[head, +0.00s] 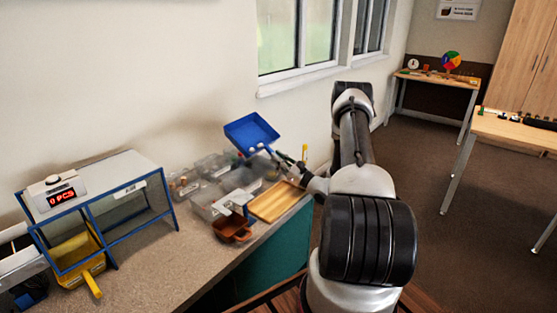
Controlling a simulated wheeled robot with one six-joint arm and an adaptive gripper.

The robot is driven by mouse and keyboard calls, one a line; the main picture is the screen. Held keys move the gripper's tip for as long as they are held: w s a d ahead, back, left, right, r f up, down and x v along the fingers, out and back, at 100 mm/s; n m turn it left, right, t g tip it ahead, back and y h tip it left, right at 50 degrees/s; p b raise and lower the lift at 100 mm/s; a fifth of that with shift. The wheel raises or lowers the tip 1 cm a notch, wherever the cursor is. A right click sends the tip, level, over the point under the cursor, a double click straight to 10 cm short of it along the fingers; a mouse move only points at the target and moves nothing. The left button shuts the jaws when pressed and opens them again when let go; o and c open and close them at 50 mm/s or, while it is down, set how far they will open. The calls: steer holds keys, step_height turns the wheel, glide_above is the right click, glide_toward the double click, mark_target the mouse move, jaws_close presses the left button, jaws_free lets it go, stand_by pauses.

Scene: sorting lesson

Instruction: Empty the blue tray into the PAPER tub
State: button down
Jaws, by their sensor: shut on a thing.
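The blue tray (251,132) is in the air above the counter, tilted, with its inside facing me. My gripper (268,150) is shut on the tray at its lower right edge. I see no clear contents in the tray; small pale spots by the grip are too small to tell apart from the gripper. Several clear tubs (207,201) stand on the counter below and around the tray. Their labels cannot be read, so I cannot tell which is the PAPER tub. Some hold small things.
A wooden board (278,201) and a brown container (232,229) are at the counter's front. A blue-framed stand (143,206) with a display reading about "0 PCS" (62,197) and a yellow bin (78,252) is at left. The wall and window are behind. Bare counter (185,255) lies between.

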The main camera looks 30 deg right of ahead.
steer(key=s+a+n+h, duration=0.1)
steer(key=s+a+n, duration=0.1)
steer(key=a+n, duration=0.2)
steer(key=s+a+n+h, duration=0.1)
steer(key=s+a+n, duration=0.1)
steer(key=n, duration=0.8)
steer(key=s+a+r+n+t+h, duration=0.1)
steer(key=s+a+n, duration=0.1)
steer(key=a+n, duration=0.3)
steer(key=shift+s+a+n+h, duration=0.3)
steer(key=shift+s+n+h, duration=0.1)
steer(key=shift+n, duration=1.1)
steer(key=shift+r, duration=0.1)
